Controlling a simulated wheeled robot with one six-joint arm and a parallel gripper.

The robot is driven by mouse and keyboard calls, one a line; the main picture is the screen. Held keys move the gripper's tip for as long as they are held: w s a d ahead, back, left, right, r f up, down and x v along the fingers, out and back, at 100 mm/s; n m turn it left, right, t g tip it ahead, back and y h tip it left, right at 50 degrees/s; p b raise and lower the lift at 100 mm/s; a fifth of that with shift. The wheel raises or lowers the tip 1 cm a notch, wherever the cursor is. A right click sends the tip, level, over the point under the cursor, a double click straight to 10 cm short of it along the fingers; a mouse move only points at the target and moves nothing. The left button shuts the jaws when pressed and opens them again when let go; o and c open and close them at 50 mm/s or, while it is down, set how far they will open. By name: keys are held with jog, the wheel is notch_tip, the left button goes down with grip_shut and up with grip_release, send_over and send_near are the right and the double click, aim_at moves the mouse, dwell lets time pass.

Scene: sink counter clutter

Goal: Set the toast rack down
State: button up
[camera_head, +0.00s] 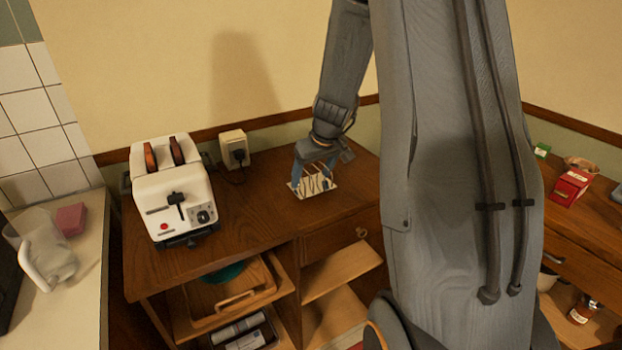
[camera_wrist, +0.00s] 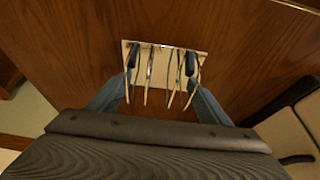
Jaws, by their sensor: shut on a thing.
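The toast rack (camera_head: 312,186) has a pale flat base and several thin upright dividers. It is at the wooden counter top, right of the toaster. My gripper (camera_head: 315,174) is above it, pointing down, with its blue fingers shut on the rack. In the wrist view the toast rack (camera_wrist: 160,66) lies between the two fingertips of my gripper (camera_wrist: 160,74), its base seen against the wood. I cannot tell whether the base touches the counter or hangs just above it.
A white toaster (camera_head: 174,190) with two toast slices stands left on the wooden counter (camera_head: 262,215). A socket with a plug (camera_head: 234,150) is on the wall behind. Bare wood surrounds the rack. A clear jug (camera_head: 45,250) and a pink sponge (camera_head: 71,219) are far left.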

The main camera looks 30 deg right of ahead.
jog(key=shift+f, duration=0.8)
jog(key=shift+f+b, duration=0.2)
jog(key=shift+b, duration=0.1)
jog(key=o, duration=1.3)
jog(key=shift+r, duration=0.15)
